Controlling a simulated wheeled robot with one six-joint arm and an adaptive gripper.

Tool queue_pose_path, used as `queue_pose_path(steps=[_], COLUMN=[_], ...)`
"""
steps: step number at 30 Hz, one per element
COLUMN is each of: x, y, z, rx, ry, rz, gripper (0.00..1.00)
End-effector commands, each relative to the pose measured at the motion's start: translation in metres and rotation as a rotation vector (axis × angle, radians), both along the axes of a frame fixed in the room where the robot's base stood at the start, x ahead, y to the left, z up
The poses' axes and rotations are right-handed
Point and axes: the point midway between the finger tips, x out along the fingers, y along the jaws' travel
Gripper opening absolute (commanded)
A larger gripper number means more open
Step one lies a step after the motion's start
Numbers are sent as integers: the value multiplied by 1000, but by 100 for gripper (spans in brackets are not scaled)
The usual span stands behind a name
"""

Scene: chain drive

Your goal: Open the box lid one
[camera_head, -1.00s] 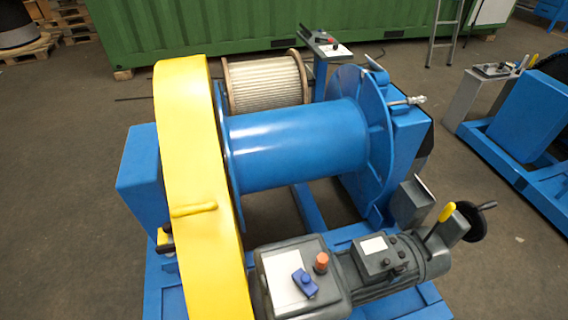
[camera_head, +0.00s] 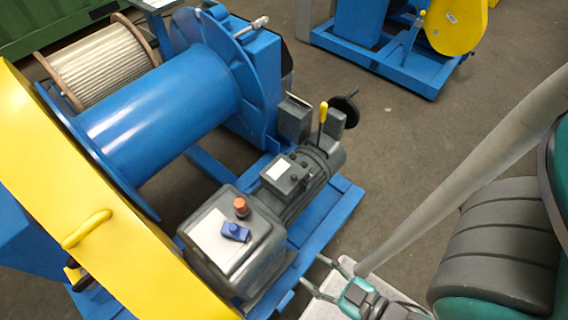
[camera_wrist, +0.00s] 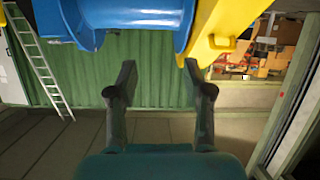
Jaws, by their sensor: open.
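A grey box (camera_head: 262,254) with a pale top plate sits at the front of the blue winch frame in the head view, and its lid looks shut. A blue latch-like part (camera_head: 236,232) and an orange-red knob (camera_head: 240,205) are on its top. Which part is lid one cannot be told. My gripper (camera_head: 314,274) is open and empty, right of the grey box and apart from it. In the wrist view my gripper's two fingers (camera_wrist: 158,82) stand apart with nothing between them. The grey box cannot be made out there.
A yellow guard (camera_head: 50,190) with a handle runs along the box's left. A blue drum (camera_head: 160,105) lies behind it. A grey motor (camera_head: 300,182) with a yellow-tipped lever (camera_head: 323,113) stands beyond the box. Floor (camera_head: 430,125) to the right is clear.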

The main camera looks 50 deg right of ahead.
Motion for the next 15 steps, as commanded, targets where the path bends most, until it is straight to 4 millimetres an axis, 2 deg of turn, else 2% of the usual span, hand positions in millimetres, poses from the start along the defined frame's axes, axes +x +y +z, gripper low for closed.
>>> queue_pose_path(steps=[6,15], x=[42,103], y=[-16,-48], z=[-70,-147], rx=[-151,-328], ry=[158,401], rz=[-8,38], gripper=[51,51])
